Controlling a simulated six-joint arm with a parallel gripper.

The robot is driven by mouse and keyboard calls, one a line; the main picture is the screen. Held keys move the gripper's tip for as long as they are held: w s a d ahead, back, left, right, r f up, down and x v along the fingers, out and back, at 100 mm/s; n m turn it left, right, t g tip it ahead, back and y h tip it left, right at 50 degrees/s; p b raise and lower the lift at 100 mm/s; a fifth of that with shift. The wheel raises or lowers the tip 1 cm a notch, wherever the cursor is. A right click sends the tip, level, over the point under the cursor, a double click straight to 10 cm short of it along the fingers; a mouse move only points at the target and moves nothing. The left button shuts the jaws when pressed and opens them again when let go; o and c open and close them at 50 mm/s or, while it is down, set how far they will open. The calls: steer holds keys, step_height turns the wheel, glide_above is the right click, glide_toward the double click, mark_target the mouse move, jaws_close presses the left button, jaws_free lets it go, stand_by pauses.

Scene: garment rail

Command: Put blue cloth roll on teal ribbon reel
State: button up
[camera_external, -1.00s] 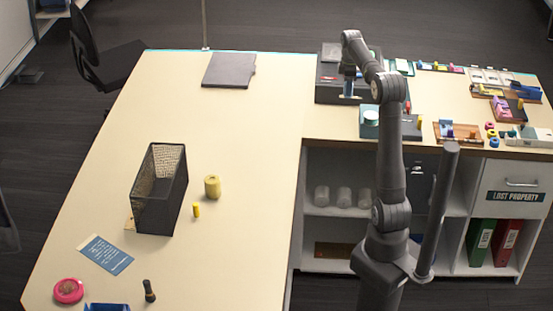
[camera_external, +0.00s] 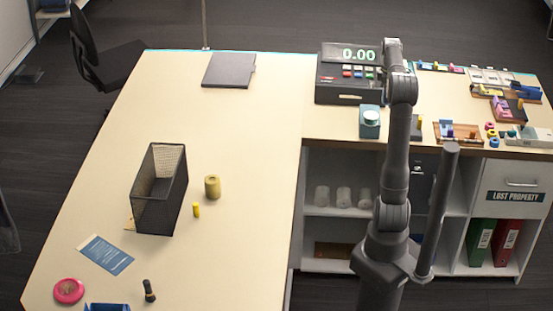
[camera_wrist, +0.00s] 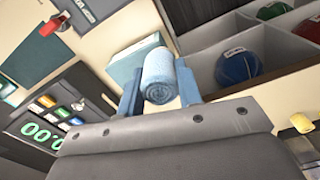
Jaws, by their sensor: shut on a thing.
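The blue cloth roll (camera_wrist: 158,78) is a pale blue, towel-like roll with its spiral end facing the wrist camera. My gripper (camera_wrist: 157,88) is shut on it, with one blue finger on each side. In the external view my gripper and the roll are hidden behind my arm.
A cash register (camera_external: 345,90) stands just behind the teal block and also shows in the wrist view (camera_wrist: 62,110). Several small trays and coloured items crowd the right counter. A black mesh basket (camera_external: 160,195) stands on the left table.

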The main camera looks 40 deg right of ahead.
steer(key=w+f, duration=0.1)
steer(key=w+a+f, duration=0.1)
steer(key=w, duration=0.1)
steer(key=w+a+f, duration=0.1)
steer(key=w, duration=0.1)
steer(key=shift+w+a+f, duration=0.1)
steer(key=shift+w+f, duration=0.1)
steer(key=shift+f, duration=2.05)
steer(key=shift+f, duration=0.15)
steer(key=o, duration=0.9)
steer(key=shift+o, duration=0.2)
step_height(320, 180, up, 12)
steer(key=shift+r, duration=0.2)
